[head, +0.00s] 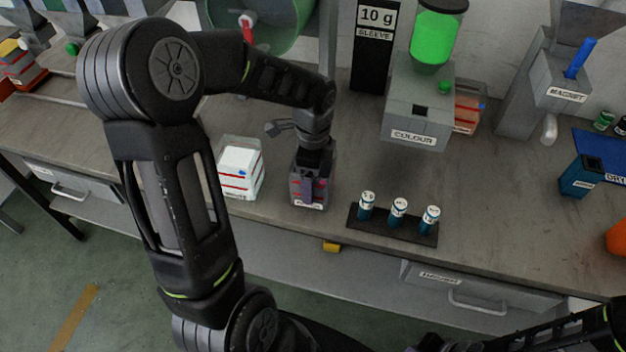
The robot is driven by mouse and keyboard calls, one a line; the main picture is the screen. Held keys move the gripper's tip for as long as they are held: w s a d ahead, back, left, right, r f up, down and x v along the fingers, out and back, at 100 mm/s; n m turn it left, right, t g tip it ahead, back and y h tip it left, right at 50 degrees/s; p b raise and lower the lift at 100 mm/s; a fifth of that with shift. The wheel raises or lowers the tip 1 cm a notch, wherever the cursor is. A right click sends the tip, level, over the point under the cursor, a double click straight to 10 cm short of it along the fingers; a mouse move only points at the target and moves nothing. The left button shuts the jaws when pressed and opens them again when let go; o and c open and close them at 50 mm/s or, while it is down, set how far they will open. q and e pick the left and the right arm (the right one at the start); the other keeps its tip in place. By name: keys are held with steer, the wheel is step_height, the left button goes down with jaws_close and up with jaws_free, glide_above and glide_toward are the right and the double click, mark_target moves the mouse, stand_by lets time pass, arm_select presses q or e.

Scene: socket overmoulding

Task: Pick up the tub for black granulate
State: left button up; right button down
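A small clear tub (298,198) with dark contents, red lines and a label low on its front stands near the bench's front edge. I cannot read its label. My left gripper (311,178) points down at this tub from above, with its fingers at the tub's upper part. The arm and wrist hide much of the fingers, so I cannot tell whether they are closed on it. The tub appears upright on the bench. Part of my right arm shows at the bottom right; its gripper is not clearly in view.
A similar tub with white contents (240,168) stands just left. A black rack (385,228) with three teal-and-white cylinders is to the right. Behind are the COLOUR machine (413,112) and the black SLEEVE panel (373,50).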

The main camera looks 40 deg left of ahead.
arm_select(q)
steer(key=c, duration=0.7)
steer(key=shift+r, duration=0.1)
step_height(320, 180, up, 10)
steer(key=shift+f+b, duration=0.1)
steer(key=shift+b, duration=0.25)
stand_by(0.4)
